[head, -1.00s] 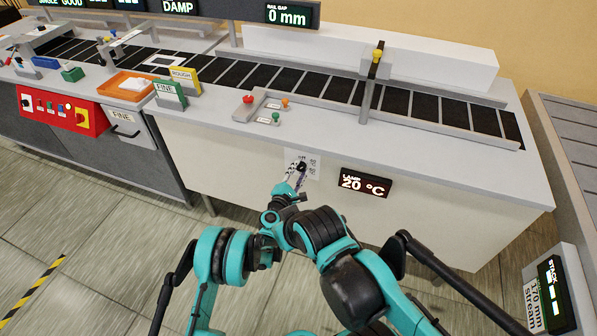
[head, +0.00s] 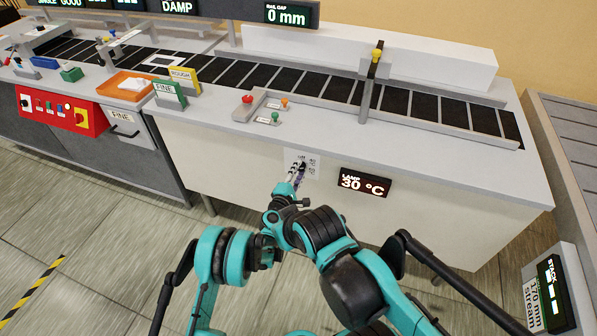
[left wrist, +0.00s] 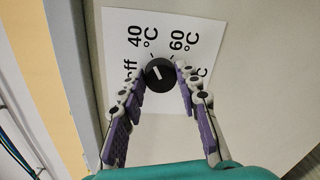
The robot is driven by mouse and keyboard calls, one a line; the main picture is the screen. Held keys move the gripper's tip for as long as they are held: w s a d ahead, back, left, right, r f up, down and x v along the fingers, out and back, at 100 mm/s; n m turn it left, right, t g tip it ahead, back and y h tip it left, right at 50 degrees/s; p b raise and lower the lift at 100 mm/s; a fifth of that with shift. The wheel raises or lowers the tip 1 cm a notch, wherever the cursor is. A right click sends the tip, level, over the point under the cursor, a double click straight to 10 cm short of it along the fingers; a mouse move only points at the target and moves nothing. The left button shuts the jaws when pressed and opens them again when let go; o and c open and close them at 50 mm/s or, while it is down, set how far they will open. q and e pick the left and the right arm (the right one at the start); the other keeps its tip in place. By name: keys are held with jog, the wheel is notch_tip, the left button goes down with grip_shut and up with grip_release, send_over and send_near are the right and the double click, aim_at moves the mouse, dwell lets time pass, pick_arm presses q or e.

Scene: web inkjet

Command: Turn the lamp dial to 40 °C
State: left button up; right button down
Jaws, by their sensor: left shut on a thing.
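The lamp dial (left wrist: 159,73) is a round black knob with a white mark, on a white label plate (left wrist: 190,35) in the left wrist view. The plate reads "off", "40 °C" and "60 °C"; a further °C mark is partly hidden behind a finger. My left gripper (left wrist: 160,82) is shut on the dial, one purple-padded finger on each side. In the head view my left gripper (head: 297,170) reaches the plate on the cabinet's front and hides most of the dial. The lamp display (head: 364,182) reads 30 °C. My right gripper is not in view.
The pale cabinet front (head: 240,160) is flat around the dial. Above it, the worktop (head: 330,128) carries a small grey tray with coloured knobs and a dark conveyor belt (head: 335,87). A stack display (head: 553,290) stands at the lower right.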

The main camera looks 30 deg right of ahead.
pick_arm(q)
jog(key=o, duration=1.2)
jog(key=shift+c, duration=0.2)
jog(key=v, duration=0.7)
jog(key=shift+s+a, duration=0.15)
jog(key=shift+a, duration=0.05)
